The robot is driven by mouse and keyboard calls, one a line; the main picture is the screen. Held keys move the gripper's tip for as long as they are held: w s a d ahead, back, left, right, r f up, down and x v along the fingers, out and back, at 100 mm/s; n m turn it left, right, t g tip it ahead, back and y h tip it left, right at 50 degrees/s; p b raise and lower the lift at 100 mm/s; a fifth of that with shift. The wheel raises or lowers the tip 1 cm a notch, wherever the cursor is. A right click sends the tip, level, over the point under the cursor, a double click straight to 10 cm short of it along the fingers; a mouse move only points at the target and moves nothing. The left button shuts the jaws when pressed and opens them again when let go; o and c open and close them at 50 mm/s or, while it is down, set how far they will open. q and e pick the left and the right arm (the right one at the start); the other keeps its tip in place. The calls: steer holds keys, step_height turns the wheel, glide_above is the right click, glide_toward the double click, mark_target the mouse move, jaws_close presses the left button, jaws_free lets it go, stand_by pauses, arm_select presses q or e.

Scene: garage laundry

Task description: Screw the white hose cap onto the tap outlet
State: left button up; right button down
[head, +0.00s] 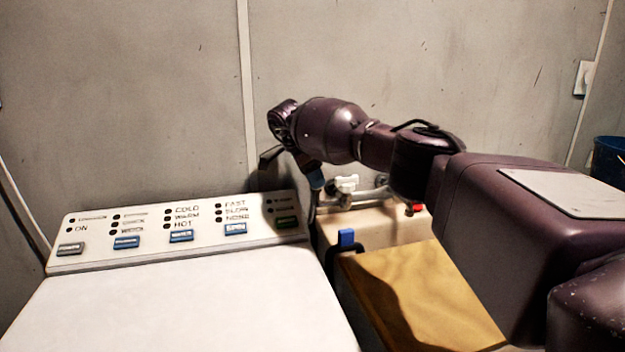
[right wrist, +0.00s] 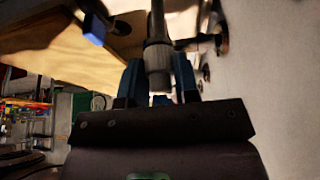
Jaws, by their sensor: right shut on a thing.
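My right gripper (head: 316,181) is behind the right end of the washer panel, close to the wall, left of the white tap handle (head: 347,184). In the right wrist view its two blue fingers (right wrist: 158,82) are shut on the hose cap (right wrist: 158,60), a pale grey ribbed collar. A dark tube runs from the cap toward the top of that view. The cap is hidden in the head view. I cannot tell whether the cap touches the tap outlet, which I cannot make out. My left gripper is not in view.
The white washer (head: 190,310) with its button panel (head: 170,250) fills the lower left. A blue piece (head: 346,238) stands at the edge of a wooden board (head: 420,295). A red piece (head: 415,208) is by the pipe. The grey wall (head: 400,60) is close behind.

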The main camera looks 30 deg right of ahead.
steer(key=shift+s+d+f, duration=0.1)
steer(key=shift+s+d, duration=0.05)
steer(key=shift+d, duration=0.05)
steer(key=c, duration=1.1)
jaws_free()
steer(key=shift+s, duration=0.1)
steer(key=o, duration=0.3)
steer(key=shift+s+d+r, duration=0.15)
steer(key=shift+r, duration=0.05)
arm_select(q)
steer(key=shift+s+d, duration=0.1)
arm_select(e)
steer(key=shift+a, duration=0.2)
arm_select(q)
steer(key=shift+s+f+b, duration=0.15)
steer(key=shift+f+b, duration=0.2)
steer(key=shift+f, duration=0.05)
arm_select(e)
steer(key=v, duration=1)
steer(key=shift+w+a+r, duration=0.1)
steer(key=shift+w+r, duration=0.15)
steer(key=shift+r, duration=0.05)
